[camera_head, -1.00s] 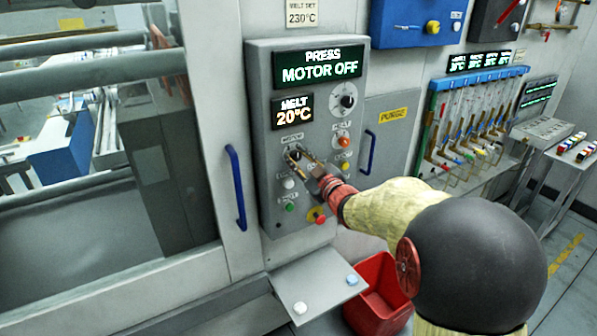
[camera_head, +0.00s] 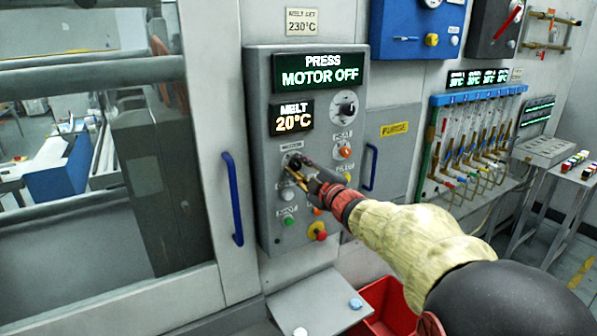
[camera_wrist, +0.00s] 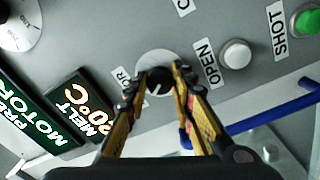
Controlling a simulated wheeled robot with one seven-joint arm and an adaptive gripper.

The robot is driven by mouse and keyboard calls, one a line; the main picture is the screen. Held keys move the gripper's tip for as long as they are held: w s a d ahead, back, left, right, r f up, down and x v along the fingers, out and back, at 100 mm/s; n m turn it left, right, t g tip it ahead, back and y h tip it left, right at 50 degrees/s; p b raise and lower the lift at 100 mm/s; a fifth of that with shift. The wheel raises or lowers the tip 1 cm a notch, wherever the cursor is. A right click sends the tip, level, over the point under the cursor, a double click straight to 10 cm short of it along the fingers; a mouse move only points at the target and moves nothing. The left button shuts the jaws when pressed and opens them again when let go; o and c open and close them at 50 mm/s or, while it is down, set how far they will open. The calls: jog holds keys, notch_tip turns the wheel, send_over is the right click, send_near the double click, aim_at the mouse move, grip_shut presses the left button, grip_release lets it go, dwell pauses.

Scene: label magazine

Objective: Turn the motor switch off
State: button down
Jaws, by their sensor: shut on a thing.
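The motor switch (camera_wrist: 159,80) is a dark knob with a white mark on a pale round plate, on the grey control panel (camera_head: 262,215). The MOTOR label is partly covered in the wrist view. My gripper (camera_wrist: 156,79) has its two fingers closed on either side of the knob. In the head view my gripper (camera_head: 299,172) is at the switch and hides most of it. The green display (camera_head: 320,71) reads "PRESS MOTOR OFF".
Close by are a white OPEN button (camera_wrist: 235,53), a green SHOT button (camera_wrist: 305,20) and a red stop button (camera_head: 317,231). An orange lamp (camera_head: 345,152) is to the right. A blue handle (camera_head: 232,198) stands left of the panel. A red bin (camera_head: 385,302) is below.

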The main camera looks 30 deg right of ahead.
dwell(0.3)
jog(key=c, duration=1.6)
grip_release()
jog(key=shift+o, duration=0.5)
jog(key=s, duration=1.2)
jog(key=shift+f, duration=0.15)
jog(key=shift+d, duration=0.1)
